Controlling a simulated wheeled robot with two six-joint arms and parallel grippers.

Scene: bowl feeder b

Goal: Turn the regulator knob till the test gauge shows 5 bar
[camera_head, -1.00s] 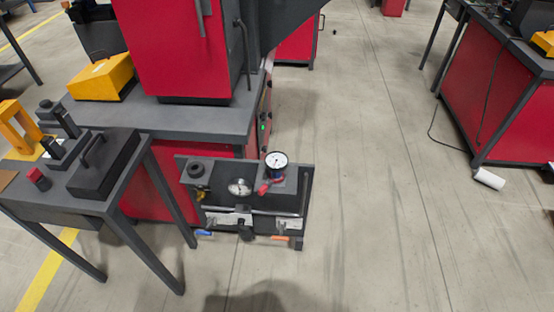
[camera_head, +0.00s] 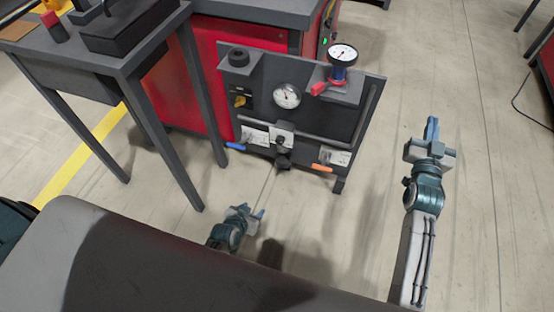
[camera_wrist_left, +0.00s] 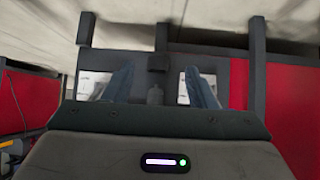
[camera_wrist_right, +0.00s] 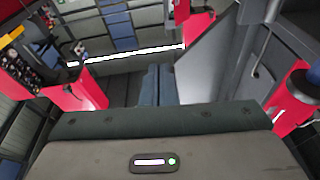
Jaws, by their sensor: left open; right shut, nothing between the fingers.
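A dark panel (camera_head: 330,115) stands low beside the red machine. A white-faced gauge on a blue body (camera_head: 342,55) stands on its upper right shelf; a second round gauge (camera_head: 287,95) is set mid-panel. The needle readings are too small to tell. A dark knob-like part (camera_head: 283,160) sits below a grey block at the panel's lower middle; I cannot tell surely if it is the regulator knob. My left gripper (camera_head: 252,213) is open, in front of and below the panel; its fingers show in the left wrist view (camera_wrist_left: 158,88). My right gripper (camera_head: 431,127) is shut and empty, right of the panel.
A blue lever (camera_head: 236,147) and an orange lever (camera_head: 322,168) stick out along the panel's lower edge. A black round part (camera_head: 238,57) and a yellow part (camera_head: 240,101) are at its upper left. A dark table (camera_head: 125,65) stands left.

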